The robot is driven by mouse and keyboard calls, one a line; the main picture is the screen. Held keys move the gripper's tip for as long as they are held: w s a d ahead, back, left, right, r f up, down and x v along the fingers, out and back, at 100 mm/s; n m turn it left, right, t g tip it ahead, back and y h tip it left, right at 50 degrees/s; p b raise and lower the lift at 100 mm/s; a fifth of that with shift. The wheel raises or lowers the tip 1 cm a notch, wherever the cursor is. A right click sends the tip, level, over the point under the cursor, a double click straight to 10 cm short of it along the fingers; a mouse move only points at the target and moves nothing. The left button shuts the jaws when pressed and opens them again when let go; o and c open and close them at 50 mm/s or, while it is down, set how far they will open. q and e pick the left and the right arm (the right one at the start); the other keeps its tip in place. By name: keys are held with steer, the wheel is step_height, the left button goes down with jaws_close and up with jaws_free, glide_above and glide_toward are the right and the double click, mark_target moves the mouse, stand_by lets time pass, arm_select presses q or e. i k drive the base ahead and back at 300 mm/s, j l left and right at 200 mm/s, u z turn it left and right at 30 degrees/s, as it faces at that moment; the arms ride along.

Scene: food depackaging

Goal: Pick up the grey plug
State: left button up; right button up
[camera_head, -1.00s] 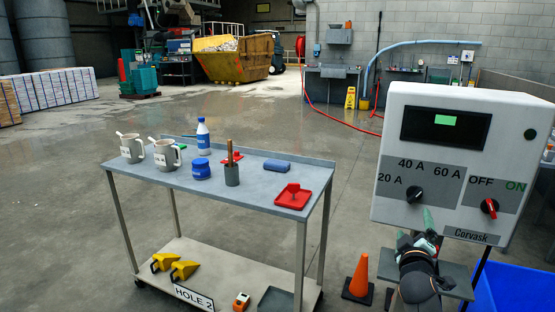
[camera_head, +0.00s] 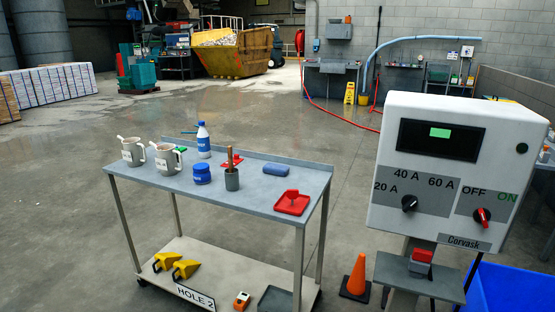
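No object in view is clearly a grey plug. A small grey block with a red top (camera_head: 421,257) sits on the grey shelf (camera_head: 432,287) below the white control box (camera_head: 455,110); I cannot tell whether its grey part is the plug. The box has a black knob (camera_head: 409,203) at the amp marks and a red knob (camera_head: 482,216) near OFF and ON. Neither of my grippers is in view.
A grey cart (camera_head: 240,200) on the left holds mugs, a bottle, a blue jar, a holder and red items. An orange cone (camera_head: 357,275) stands between cart and shelf. A blue bin (camera_head: 510,290) is at the lower right. Open floor lies behind the cart.

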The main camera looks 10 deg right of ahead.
mark_target(419, 262)
steer(key=z, duration=1.25)
